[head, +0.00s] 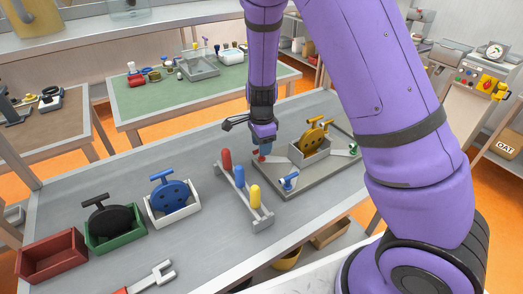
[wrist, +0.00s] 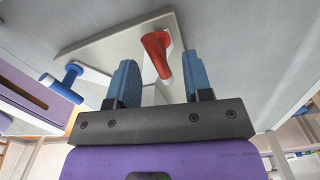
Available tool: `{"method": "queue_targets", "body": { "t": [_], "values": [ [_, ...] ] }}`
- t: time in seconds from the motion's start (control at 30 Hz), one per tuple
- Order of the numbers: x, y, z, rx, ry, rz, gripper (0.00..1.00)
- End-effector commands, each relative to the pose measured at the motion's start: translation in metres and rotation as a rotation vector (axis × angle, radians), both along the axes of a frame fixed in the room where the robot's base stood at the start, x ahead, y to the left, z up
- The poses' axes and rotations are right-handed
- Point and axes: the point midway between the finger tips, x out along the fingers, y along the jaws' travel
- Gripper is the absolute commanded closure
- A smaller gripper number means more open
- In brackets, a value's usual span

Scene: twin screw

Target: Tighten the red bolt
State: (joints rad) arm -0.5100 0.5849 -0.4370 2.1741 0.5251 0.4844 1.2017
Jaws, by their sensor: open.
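The red bolt (wrist: 156,52) stands up from a grey board (wrist: 105,42) in the wrist view. It appears between the two blue fingers of my gripper (wrist: 160,82), which are open. A gap shows between each finger and the bolt, and contact is not visible. In the head view, my gripper (head: 265,148) points down over the far-left corner of the board (head: 300,186). Only a small red part of the bolt (head: 261,159) shows under the fingers; the rest is hidden. A blue bolt (head: 289,181) stands near the board's front left corner and also shows in the wrist view (wrist: 63,79).
A yellow wheel in a box (head: 312,149) sits on the board. Left of the board stands a rack (head: 259,222) with red, blue and yellow handles. Further left are boxes with a blue wheel (head: 169,196) and a black wheel (head: 108,219), plus an empty red box (head: 50,257).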

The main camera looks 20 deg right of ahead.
Motion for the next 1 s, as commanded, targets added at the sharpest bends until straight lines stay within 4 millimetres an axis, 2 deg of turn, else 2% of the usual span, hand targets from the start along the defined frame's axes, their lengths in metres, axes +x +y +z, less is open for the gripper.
{"method": "queue_targets", "body": {
  "t": [0.03,0.2,0.4,0.6,1.0],
  "values": [
    [0.001,0.002,0.012,0.002,-0.006,0.003,0.54],
    [0.001,0.001,0.043,0.002,-0.005,0.002,0.54],
    [0.000,0.001,0.069,0.001,-0.002,0.002,0.54],
    [0.000,0.000,0.077,0.001,-0.001,0.000,0.54],
    [0.000,0.000,0.077,0.001,0.000,0.000,0.54]
  ]
}}
